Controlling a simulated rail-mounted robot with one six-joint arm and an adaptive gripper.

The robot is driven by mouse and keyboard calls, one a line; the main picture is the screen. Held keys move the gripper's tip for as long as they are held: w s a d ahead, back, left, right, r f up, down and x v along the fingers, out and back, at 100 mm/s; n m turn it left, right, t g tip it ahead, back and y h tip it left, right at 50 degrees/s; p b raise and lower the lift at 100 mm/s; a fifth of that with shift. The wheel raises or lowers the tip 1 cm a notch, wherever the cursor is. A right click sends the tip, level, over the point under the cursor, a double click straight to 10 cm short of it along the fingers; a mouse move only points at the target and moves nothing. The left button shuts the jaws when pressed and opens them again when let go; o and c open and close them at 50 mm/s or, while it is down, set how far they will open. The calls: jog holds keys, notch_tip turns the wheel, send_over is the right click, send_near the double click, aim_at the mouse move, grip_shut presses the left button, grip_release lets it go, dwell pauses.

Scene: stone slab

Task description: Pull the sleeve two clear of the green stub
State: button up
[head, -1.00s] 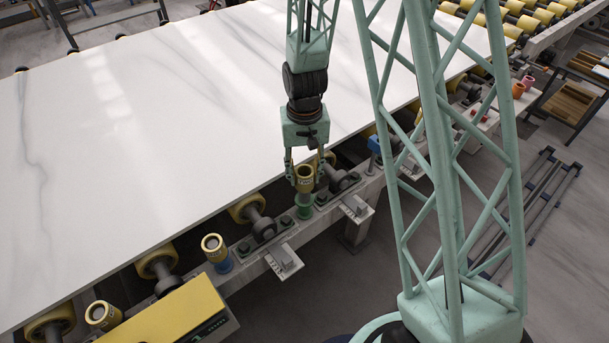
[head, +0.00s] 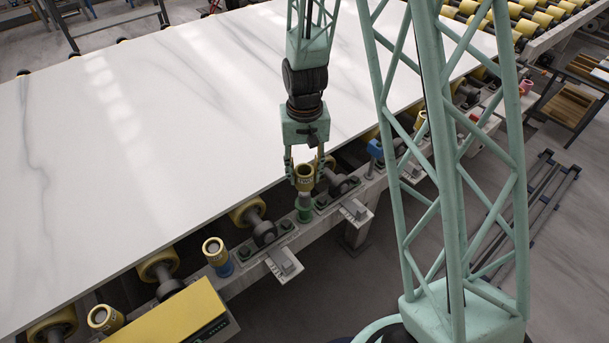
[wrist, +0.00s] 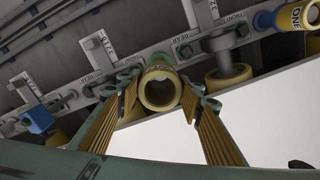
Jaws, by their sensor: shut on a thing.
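My gripper (head: 304,180) is shut on a yellow sleeve (head: 304,176), its fingers on either side of it. The sleeve is upright, directly above the green stub (head: 304,210), whose lower part shows beneath it. I cannot tell whether the stub's top is still inside the sleeve. In the wrist view the held sleeve (wrist: 160,89) shows its open end between the fingers, and it hides most of the stub. Its lettering is too small to read.
Another yellow sleeve (head: 214,250), marked ONE in the wrist view (wrist: 296,16), sits on a blue stub to the left. The white slab (head: 150,140) lies close behind my gripper. A yellow box (head: 175,312) stands front left. Rollers and brackets line the rail.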

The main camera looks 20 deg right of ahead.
aim_at(304, 166)
jog(key=shift+r+p, duration=0.75)
jog(key=shift+r, duration=0.95)
jog(key=w+f+n+p, duration=0.1)
jog(key=w+n+p, duration=0.1)
jog(key=w, duration=0.7)
jog(key=shift+f+p, duration=0.25)
jog(key=shift+p, duration=0.5)
jog(key=shift+w, duration=0.1)
